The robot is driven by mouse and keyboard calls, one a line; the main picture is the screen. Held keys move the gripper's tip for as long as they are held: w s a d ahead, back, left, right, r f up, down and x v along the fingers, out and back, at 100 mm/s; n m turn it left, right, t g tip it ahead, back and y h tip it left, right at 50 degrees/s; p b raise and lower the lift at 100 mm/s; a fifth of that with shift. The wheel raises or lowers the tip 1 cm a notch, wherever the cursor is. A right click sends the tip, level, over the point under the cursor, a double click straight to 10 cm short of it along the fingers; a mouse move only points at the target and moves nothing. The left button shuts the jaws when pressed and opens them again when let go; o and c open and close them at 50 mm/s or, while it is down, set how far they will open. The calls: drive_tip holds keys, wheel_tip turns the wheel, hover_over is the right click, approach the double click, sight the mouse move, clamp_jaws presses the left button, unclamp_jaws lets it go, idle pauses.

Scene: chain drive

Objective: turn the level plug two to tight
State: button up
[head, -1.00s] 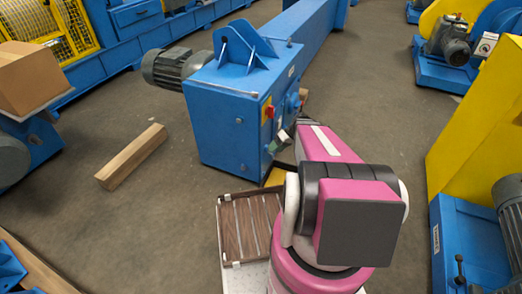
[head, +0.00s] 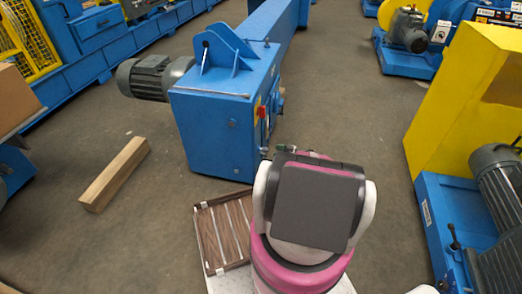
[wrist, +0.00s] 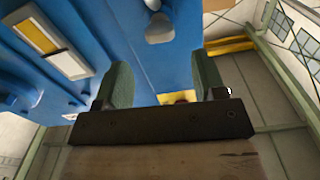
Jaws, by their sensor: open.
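The blue drive housing (head: 215,135) stands ahead of me, and its blue face (wrist: 165,62) also shows in the wrist view. Two grey rounded fittings, a nearer one (wrist: 159,27) and a farther one (wrist: 153,4), sit on that face. I cannot tell which, if either, is level plug two. My gripper (wrist: 162,70) is open with its green-padded fingers apart near the face, and nothing is held between them. In the head view my own arm hides most of the gripper and part of the housing's right side.
A red and yellow switch (head: 262,111) is on the housing's right side, and a grey motor (head: 152,76) juts out left. A wooden beam (head: 114,174) lies on the floor at left. A slatted brown tray (head: 224,234) is beside my arm. A yellow and blue machine (head: 455,105) stands right.

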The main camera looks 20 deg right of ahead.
sight(265, 149)
drive_tip(key=x, duration=0.9)
drive_tip(key=shift+w+a, duration=0.1)
drive_tip(key=shift+c, duration=0.3)
drive_tip(key=c, duration=0.9)
